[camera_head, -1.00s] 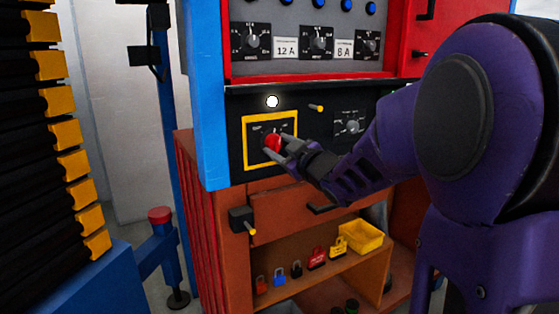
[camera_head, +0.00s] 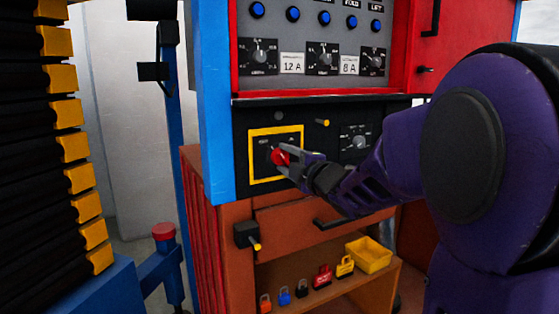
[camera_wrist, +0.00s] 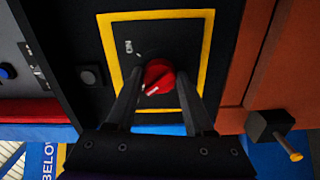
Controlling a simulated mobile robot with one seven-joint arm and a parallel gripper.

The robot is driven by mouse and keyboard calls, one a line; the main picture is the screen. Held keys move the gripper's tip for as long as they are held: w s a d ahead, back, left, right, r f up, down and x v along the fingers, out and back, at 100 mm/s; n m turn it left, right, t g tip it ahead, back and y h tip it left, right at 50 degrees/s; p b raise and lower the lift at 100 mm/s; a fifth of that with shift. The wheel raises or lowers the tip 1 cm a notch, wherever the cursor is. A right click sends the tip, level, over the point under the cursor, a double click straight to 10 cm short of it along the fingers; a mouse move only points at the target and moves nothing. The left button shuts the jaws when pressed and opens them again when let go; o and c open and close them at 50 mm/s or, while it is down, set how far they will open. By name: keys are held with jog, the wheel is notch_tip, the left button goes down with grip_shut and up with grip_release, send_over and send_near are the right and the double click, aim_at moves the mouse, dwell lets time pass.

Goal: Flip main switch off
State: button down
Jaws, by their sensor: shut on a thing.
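The main switch is a red rotary knob (camera_head: 281,155) on a black panel framed by a yellow border (camera_head: 250,160). In the wrist view the red knob (camera_wrist: 158,76) sits between my gripper's two fingers, with a pale pointer mark on it. White lettering that looks like "ON" shows beside it. My gripper (camera_head: 286,158) is shut on the knob; it also shows in the wrist view (camera_wrist: 160,92). The far side of the knob and part of its labels are hidden by the fingers.
A round indicator (camera_head: 278,116) above the yellow frame is dark. A yellow peg (camera_head: 323,122) and another dial (camera_head: 357,138) are to the right. Below, a black block with a yellow peg (camera_head: 246,236) sticks out. Several padlocks and a yellow bin (camera_head: 369,254) stand on the shelf.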

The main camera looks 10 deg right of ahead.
jog(key=shift+r+n, duration=0.1)
jog(key=shift+n, duration=0.5)
jog(key=shift+c, duration=1.4)
grip_release()
jog(key=shift+s, duration=0.15)
